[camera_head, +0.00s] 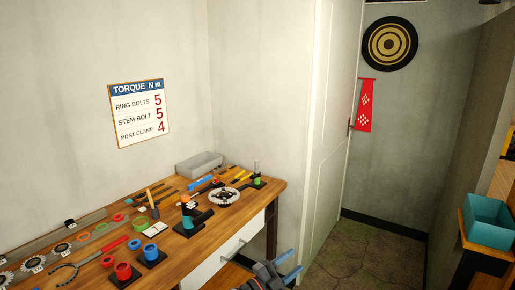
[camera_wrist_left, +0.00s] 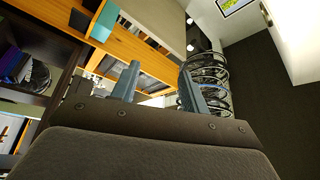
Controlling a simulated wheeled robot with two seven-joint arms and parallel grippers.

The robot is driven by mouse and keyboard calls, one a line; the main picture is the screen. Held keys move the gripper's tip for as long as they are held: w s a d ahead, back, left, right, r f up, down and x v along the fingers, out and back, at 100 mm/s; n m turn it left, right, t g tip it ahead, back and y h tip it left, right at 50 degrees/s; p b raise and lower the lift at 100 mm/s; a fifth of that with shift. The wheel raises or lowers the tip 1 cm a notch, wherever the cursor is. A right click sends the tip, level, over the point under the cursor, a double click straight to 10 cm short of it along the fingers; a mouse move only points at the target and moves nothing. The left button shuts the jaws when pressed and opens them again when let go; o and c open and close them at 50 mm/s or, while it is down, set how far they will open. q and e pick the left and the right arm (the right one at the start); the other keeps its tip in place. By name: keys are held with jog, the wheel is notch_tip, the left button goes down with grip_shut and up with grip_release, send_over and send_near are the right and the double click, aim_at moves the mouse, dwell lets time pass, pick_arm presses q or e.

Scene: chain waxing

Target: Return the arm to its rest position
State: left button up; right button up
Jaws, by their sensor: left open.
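My left gripper (camera_head: 290,266) shows at the bottom of the head view, in front of the workbench's right end and apart from it. Its two blue-grey fingers point to the right and stand apart with nothing between them. In the left wrist view the same gripper (camera_wrist_left: 158,84) is open and empty, with the room behind it tilted. My right gripper is in neither view.
The wooden workbench (camera_head: 228,213) at left holds several tools, rings, cups and a grey tray (camera_head: 199,164). A white door (camera_head: 332,120) stands behind. A teal bin (camera_head: 487,220) is at right. Floor between is clear. Wheels (camera_wrist_left: 208,72) hang in the wrist view.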

pick_arm(q)
jog(key=s+a+f+n+y+b, duration=0.1)
jog(key=s+a+f+n+y, duration=0.35)
jog(key=f, duration=0.75)
jog(key=s+a+f+n+y+b, duration=0.1)
jog(key=a+f+n+y, duration=0.6)
jog(key=f, duration=0.5)
jog(key=s+a+f+n+y+b, duration=0.1)
jog(key=s+a+f+n+y, duration=0.25)
jog(key=a+f+n, duration=0.6)
jog(key=s+a+f+g, duration=0.2)
jog(key=s+f+g, duration=0.1)
jog(key=s+f, duration=0.5)
jog(key=s+a+f+g+y+b, duration=0.1)
jog(key=s+a+f+g, duration=0.1)
jog(key=s+f, duration=0.6)
jog(key=s+a+f+n+g, duration=0.1)
jog(key=s+f+g, duration=0.4)
jog(key=s, duration=1)
notch_tip(320, 180, down, 3)
jog(key=shift+s+a+f+y, duration=0.1)
jog(key=shift+s+a+y, duration=0.2)
jog(key=shift+s+a, duration=0.1)
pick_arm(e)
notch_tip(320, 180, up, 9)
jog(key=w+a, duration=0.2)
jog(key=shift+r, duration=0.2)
